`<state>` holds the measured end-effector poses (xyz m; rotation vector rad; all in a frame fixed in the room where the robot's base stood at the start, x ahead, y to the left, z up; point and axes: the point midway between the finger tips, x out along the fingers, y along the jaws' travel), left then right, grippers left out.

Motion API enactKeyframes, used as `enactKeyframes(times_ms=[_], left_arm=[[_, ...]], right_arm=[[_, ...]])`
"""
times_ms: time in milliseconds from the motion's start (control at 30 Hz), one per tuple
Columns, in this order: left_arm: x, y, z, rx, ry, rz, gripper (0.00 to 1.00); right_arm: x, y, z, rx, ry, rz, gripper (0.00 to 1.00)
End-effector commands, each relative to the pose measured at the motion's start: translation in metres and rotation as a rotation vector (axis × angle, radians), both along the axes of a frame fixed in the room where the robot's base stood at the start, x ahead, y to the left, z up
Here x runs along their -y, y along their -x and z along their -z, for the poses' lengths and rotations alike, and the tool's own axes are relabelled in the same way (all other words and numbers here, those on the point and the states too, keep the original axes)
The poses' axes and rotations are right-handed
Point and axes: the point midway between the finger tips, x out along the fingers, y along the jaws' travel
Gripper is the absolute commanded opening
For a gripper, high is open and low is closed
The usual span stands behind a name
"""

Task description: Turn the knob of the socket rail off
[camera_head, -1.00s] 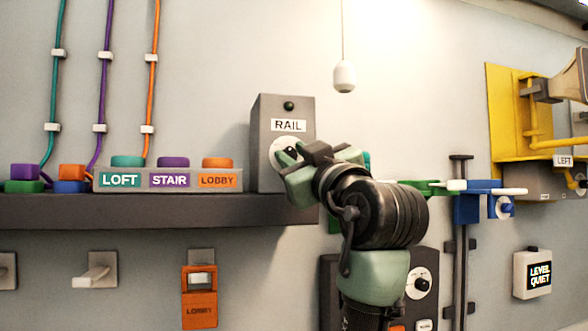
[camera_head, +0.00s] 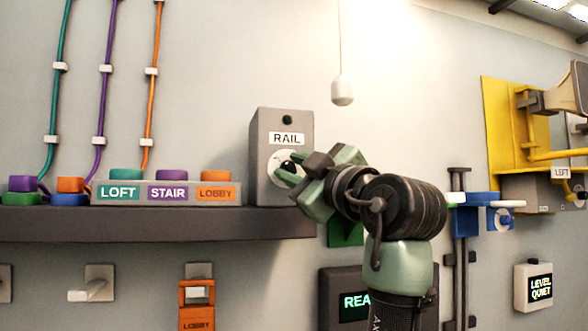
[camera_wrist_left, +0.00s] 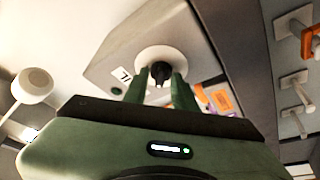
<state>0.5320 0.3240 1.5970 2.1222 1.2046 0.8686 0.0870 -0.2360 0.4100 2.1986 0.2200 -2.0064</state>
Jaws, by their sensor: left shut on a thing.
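The socket rail's control is a grey box (camera_head: 264,135) marked RAIL, standing on the right end of the dark shelf, with a small dark green lamp (camera_head: 287,119) on top of its face. Its dark knob (camera_wrist_left: 160,72) sits on a white round dial (camera_head: 278,163). My left gripper (camera_head: 287,173) is at the dial, its green fingers shut on the knob. In the left wrist view the fingers (camera_wrist_left: 161,86) stand on either side of the knob. The knob's pointing direction is mostly hidden. My right gripper is not in view.
The shelf (camera_head: 150,223) carries a block with LOFT, STAIR and LOBBY labels (camera_head: 165,193) left of the box. A white pull (camera_head: 342,92) hangs on a cord above right. A yellow bracket (camera_head: 505,130) and a LEVEL QUIET box (camera_head: 533,287) are on the right.

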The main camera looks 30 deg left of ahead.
Motion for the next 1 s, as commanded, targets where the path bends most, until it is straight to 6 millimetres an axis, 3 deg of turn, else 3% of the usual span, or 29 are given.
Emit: enactKeyframes(times_ms=[167, 200, 267, 633, 1000], left_arm=[[0.000, 0.001, -0.001, 0.002, 0.000, 0.000, 0.00], [0.000, 0.001, -0.001, 0.001, -0.001, 0.000, 0.35], [0.000, 0.001, -0.001, 0.001, -0.001, 0.000, 0.48], [0.004, 0.002, 0.002, 0.001, -0.001, 0.000, 0.48], [0.055, 0.024, 0.019, 0.002, -0.001, 0.003, 0.48]], right_arm=[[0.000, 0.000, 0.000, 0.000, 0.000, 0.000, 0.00], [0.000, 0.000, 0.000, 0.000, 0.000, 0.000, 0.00], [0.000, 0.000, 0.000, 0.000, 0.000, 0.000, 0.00], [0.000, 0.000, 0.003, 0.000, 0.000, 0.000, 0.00], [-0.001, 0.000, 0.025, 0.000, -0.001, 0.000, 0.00]])
